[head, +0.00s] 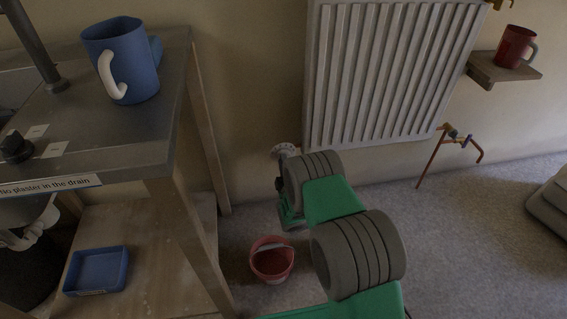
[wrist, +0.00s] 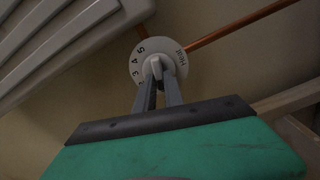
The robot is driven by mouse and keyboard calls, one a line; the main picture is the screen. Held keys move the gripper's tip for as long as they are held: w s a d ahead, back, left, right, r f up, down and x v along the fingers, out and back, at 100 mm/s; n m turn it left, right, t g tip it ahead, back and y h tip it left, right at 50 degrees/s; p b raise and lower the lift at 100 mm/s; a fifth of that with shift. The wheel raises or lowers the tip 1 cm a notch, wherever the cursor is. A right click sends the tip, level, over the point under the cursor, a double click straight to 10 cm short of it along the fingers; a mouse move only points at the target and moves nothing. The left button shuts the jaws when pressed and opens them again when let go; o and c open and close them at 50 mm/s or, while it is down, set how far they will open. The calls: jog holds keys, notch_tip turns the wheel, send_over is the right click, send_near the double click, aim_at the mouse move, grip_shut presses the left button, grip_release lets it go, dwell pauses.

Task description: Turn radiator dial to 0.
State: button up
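The radiator dial (wrist: 143,72) is a pale round disc with a raised grip bar in its middle. In the wrist view the numbers 2 to 5 run up its left side, and a word that looks like "Heat" is on its right. My gripper (wrist: 157,74) has its two grey fingers on either side of the grip bar, their tips close against it. The bar points roughly up and down in that view. The digit 0 is not visible, as the fingers cover the dial's lower part. In the head view the dial (head: 284,149) shows at the radiator's lower left, partly behind my arm.
The white radiator (head: 390,70) hangs on the wall. A bench (head: 130,130) with a blue jug (head: 130,65) stands left. A red bucket (head: 271,262) is on the floor near my arm. A shelf (head: 490,72) holds a red mug (head: 513,48). Floor at right is mostly clear.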

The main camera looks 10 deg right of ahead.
jog(key=o, duration=0.4)
jog(key=s+b, duration=0.1)
jog(key=s, duration=0.6)
jog(key=shift+s, duration=0.4)
